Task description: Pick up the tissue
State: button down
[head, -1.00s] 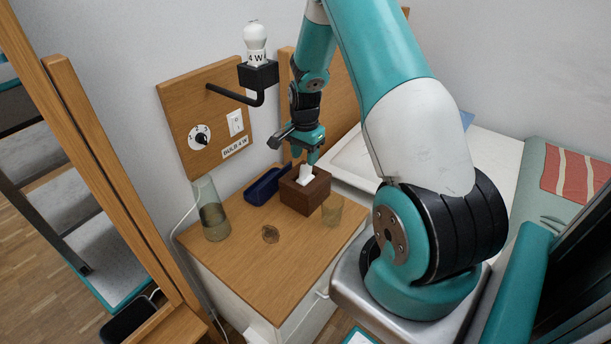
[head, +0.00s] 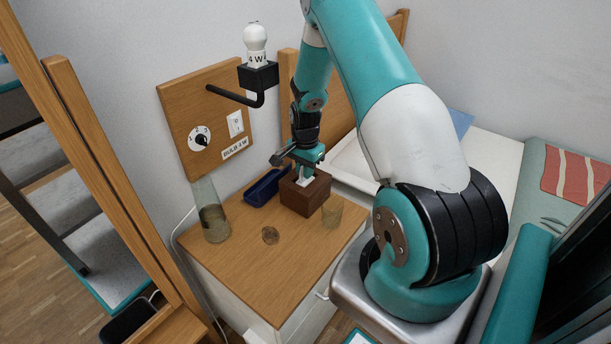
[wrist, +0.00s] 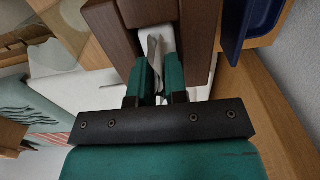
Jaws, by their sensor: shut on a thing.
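The white tissue (wrist: 154,50) stands in the slot of a brown wooden tissue box (head: 306,200) on the bedside cabinet. In the head view, only a small part of the tissue (head: 305,182) shows below the fingers. My gripper (head: 308,175) is directly above the box, pointing down. In the wrist view, the two teal fingers of my gripper (wrist: 159,72) are close together on either side of the tissue, shut on it. The tissue's lower part is inside the box and hidden.
A glass carafe (head: 213,224), a small round brown item (head: 270,235) and a clear tumbler (head: 332,213) stand on the wooden top (head: 275,270). A lamp (head: 257,60) juts from the wall board.

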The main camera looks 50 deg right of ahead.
notch_tip(320, 180, up, 10)
jog(key=shift+p, duration=0.3)
dwell(0.5)
